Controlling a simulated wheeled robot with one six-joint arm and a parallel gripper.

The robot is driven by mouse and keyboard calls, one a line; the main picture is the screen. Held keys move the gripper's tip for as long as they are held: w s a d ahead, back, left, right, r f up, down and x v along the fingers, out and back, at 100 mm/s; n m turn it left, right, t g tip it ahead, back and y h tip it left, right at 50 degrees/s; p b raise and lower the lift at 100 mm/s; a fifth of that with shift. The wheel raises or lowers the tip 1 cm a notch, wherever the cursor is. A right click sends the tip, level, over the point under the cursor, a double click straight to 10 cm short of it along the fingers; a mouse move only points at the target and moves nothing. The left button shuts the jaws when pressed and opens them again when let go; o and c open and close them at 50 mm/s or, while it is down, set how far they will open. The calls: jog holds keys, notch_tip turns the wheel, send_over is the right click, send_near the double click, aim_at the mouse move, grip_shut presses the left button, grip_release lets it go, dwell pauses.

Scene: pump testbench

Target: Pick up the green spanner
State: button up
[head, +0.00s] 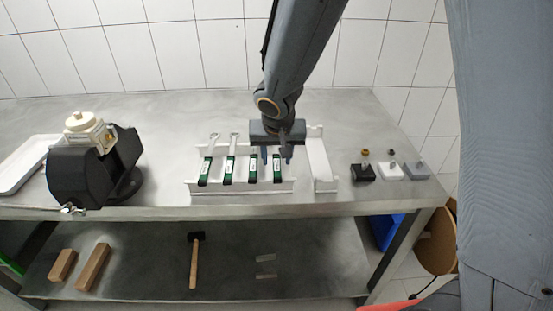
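Several spanners with green handles lie side by side in a white rack on the steel bench: the leftmost (205,172), the second (229,171), the third (253,172) and the rightmost (278,173). The two left ones show their silver heads. The heads of the two right ones are hidden behind my gripper. My gripper (277,156) points down over the right part of the rack. Its two fingers are apart, one to each side of the rightmost spanner in the picture. I cannot tell its exact height above that spanner, and nothing is visibly lifted.
Small blocks, black (363,173), white (389,173) and grey (416,171), stand further right. A black pump stand (80,172) and a white tray (22,168) are at left. A lower shelf holds a hammer (195,258) and wooden blocks.

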jog(key=shift+f, duration=0.1)
jog(key=shift+c, duration=0.3)
grip_shut()
